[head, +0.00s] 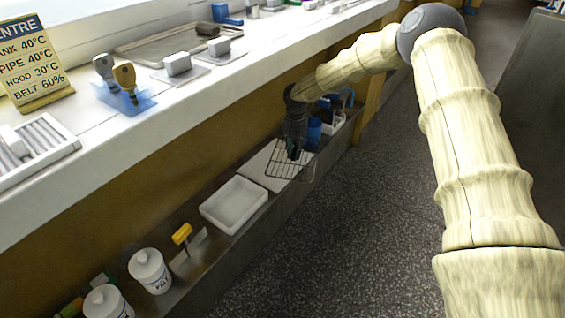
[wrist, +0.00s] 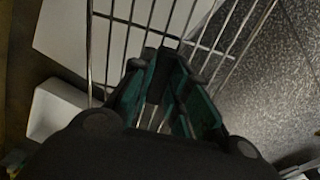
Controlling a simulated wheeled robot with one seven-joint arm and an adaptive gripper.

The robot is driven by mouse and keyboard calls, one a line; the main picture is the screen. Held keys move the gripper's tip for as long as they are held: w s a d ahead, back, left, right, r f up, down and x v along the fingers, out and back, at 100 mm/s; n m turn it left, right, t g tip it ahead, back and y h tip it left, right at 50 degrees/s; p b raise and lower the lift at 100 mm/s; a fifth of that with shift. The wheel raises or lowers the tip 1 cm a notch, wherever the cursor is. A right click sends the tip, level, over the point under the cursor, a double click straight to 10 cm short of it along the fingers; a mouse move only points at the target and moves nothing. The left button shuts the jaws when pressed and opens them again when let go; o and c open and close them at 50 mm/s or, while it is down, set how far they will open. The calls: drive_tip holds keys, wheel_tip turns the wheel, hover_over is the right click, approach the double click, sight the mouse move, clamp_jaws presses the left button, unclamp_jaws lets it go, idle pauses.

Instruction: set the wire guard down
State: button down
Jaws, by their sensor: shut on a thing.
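My gripper (head: 293,150) is low over the shelf beneath the long counter, shut on the wire guard (head: 277,168), a grid of thin metal bars. In the wrist view the guard (wrist: 195,43) spreads out beyond my gripper (wrist: 165,60), with bars running between and past the fingers. In the head view the guard overlaps a flat white board (head: 262,160) on the shelf. I cannot tell whether the guard touches the board. The board also shows beneath the bars in the wrist view (wrist: 75,30).
A white tray (head: 234,204) lies on the shelf (head: 205,262) left of the board. A yellow-handled tool (head: 182,233) and white tubs (head: 150,270) are further left. Blue items (head: 314,128) stand behind my gripper. The speckled floor (head: 310,240) is clear.

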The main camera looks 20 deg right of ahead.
sight(283, 150)
drive_tip(key=w+a, duration=0.1)
drive_tip(key=w, duration=0.1)
drive_tip(key=w+a+b, duration=0.1)
drive_tip(key=a, duration=0.1)
drive_tip(key=shift+w+f, duration=0.15)
drive_tip(key=shift+w, duration=0.25)
drive_tip(key=shift+w+a+f+b, duration=0.1)
drive_tip(key=shift+w+f+b, duration=0.15)
drive_tip(key=shift+b, duration=0.2)
drive_tip(key=shift+s+f+b, duration=0.1)
drive_tip(key=shift+f+b, duration=1.4)
drive_tip(key=shift+f, duration=1.35)
drive_tip(key=shift+w+f+b, duration=0.2)
drive_tip(key=shift+f+b, duration=0.1)
drive_tip(key=shift+b, duration=0.15)
drive_tip(key=shift+a+r, duration=0.1)
drive_tip(key=c, duration=1.4)
unclamp_jaws()
drive_tip(key=shift+o, duration=0.2)
